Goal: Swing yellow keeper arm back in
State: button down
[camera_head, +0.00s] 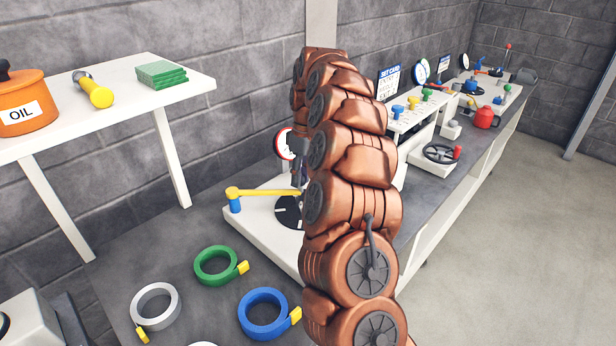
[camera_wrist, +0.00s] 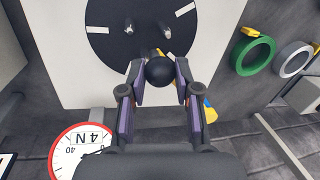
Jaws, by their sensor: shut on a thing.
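The yellow keeper arm (camera_head: 262,193) extends from a blue post (camera_head: 235,205) on the white base plate across to the black disc (camera_head: 289,213) in the head view. My gripper (camera_head: 298,184) is at the arm's far end, partly hidden behind my own arm. In the wrist view my gripper (camera_wrist: 160,80) is shut on a black ball knob (camera_wrist: 160,71) beside the black disc (camera_wrist: 140,25). The knob's link to the keeper arm is hidden. A yellow and blue piece (camera_wrist: 209,110) shows just right of the fingers.
Green (camera_head: 217,266), white (camera_head: 155,306) and blue (camera_head: 264,313) strip rolls lie on the dark bench, left and in front of the plate. A red-rimmed dial (camera_wrist: 80,152) is close to my gripper. A white shelf (camera_head: 110,98) stands at the left.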

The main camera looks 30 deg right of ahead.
jog(key=shift+w, duration=0.15)
dwell(0.3)
jog(key=c, duration=0.8)
grip_release()
jog(key=r, duration=0.2)
jog(key=d+r, duration=0.1)
jog(key=r, duration=0.4)
jog(key=shift+w+d+r, duration=0.15)
jog(key=shift+w+d, duration=0.05)
jog(key=shift+w, duration=0.1)
jog(key=shift+a, duration=0.1)
